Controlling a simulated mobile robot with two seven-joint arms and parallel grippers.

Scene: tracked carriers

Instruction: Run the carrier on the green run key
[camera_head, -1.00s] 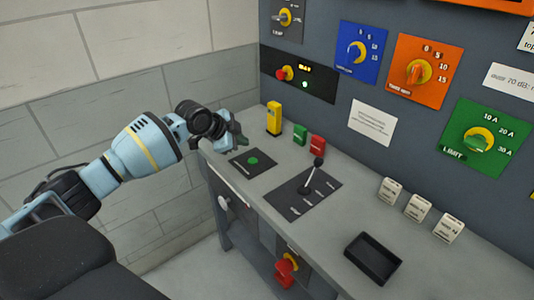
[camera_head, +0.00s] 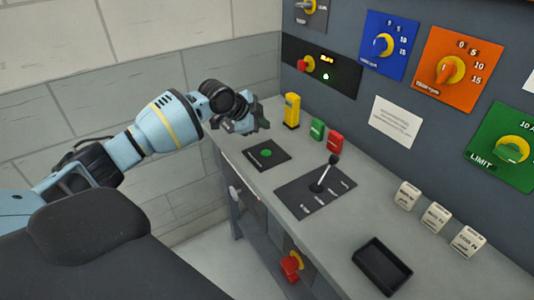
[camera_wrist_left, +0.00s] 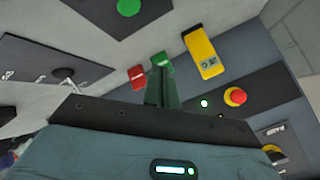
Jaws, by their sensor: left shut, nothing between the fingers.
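A small green block (camera_head: 316,129) stands on the grey bench beside a red block (camera_head: 335,141). A round green button (camera_head: 266,153) sits on a black plate nearer the front edge. Which of these is the run key I cannot tell. My left gripper (camera_head: 256,119) is shut and empty, above the bench's left end. In the left wrist view its fingers (camera_wrist_left: 158,88) overlap the green block (camera_wrist_left: 163,60); contact cannot be told. The red block (camera_wrist_left: 137,77) and green button (camera_wrist_left: 128,7) also show there. My right gripper is not in view.
A yellow post (camera_head: 291,110) stands left of the green block. A lever (camera_head: 326,172) rises from a black plate. White labelled blocks (camera_head: 436,217) and a black tray (camera_head: 381,267) are to the right. The back panel carries a red button (camera_head: 303,65) and several dials.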

